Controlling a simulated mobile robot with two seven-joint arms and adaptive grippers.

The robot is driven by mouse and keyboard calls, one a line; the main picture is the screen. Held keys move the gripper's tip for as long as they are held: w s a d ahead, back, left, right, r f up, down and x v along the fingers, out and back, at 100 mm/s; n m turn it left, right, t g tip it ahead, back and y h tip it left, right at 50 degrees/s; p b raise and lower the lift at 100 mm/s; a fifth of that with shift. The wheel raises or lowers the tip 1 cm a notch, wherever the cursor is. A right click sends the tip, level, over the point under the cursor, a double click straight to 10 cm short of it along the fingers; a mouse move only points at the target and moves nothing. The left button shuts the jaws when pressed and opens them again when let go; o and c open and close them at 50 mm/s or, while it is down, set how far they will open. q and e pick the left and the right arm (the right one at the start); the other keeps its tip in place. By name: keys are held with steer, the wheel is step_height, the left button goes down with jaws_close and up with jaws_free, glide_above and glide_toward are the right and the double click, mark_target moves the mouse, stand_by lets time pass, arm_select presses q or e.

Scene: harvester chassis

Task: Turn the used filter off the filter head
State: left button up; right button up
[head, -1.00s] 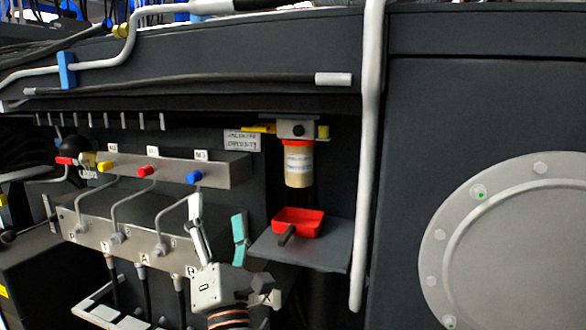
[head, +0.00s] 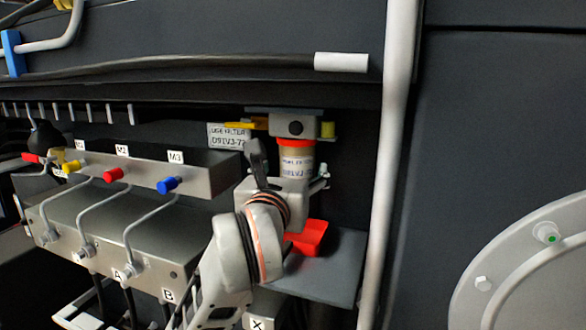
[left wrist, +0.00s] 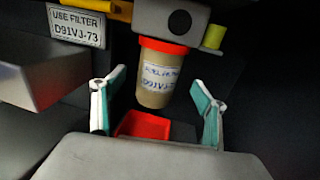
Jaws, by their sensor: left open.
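The used filter (head: 297,160) is a tan canister with a red band on top and a white label. It hangs upright under the grey filter head (head: 294,124). In the left wrist view the filter (left wrist: 158,80) is ahead of my left gripper (left wrist: 157,105), whose teal-padded fingers are spread wide on either side with clear gaps. In the head view my left gripper (head: 290,190) is in front of the filter and hides its lower part. A red tray (head: 312,238) sits on the shelf below; it also shows in the left wrist view (left wrist: 143,126). My right gripper is not in view.
A grey shelf (head: 335,265) carries the tray. A label plate (head: 228,136) and a yellow lever (head: 240,125) are left of the filter head. A manifold with coloured caps (head: 150,172) is to the left, and a pale vertical pipe (head: 390,160) to the right.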

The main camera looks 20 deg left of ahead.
mark_target(294, 165)
arm_select(q)
steer(key=shift+w+a+r, duration=0.1)
steer(key=shift+w+a, duration=0.1)
steer(key=shift+w, duration=0.7)
steer(key=w, duration=0.3)
steer(key=shift+w+a, duration=0.25)
steer(key=shift+w, duration=0.65)
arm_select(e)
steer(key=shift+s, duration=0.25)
